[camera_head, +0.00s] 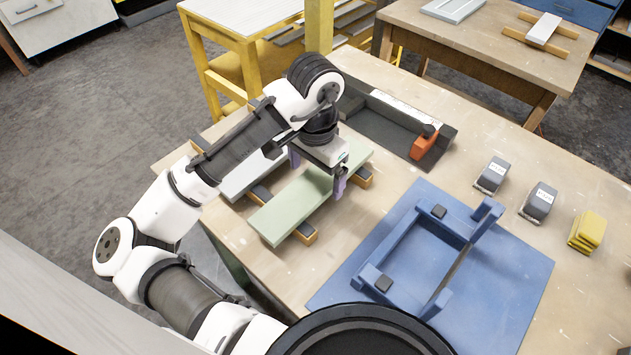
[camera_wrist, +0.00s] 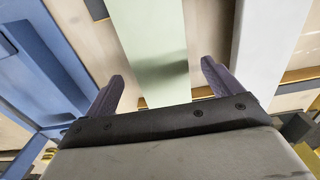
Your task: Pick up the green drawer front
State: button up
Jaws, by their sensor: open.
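The green drawer front (camera_head: 285,211) is a long pale-green board lying flat across two padded wooden rails (camera_head: 304,235) on the workbench. My gripper (camera_head: 318,174) is over the far half of the board, with its purple fingers apart across the board's width. In the wrist view the green drawer front (camera_wrist: 148,40) runs between the two open fingers (camera_wrist: 163,70), with a gap on each side. The fingers do not grip it. Whether the fingertips reach below the board's top face is hard to tell. My wrist hides part of the board in the head view.
A whitish board (camera_head: 240,178) lies just left of the green one, also in the wrist view (camera_wrist: 262,45). A blue fixture (camera_head: 425,235) on a blue mat stands right. A grey tray with an orange tool (camera_head: 424,143) lies behind. Two grey blocks (camera_head: 493,174) and yellow pads (camera_head: 587,231) are far right.

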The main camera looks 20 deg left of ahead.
jog(key=shift+f, duration=0.85)
jog(key=shift+c, duration=0.3)
jog(key=c, duration=1.2)
jog(key=shift+r, duration=0.1)
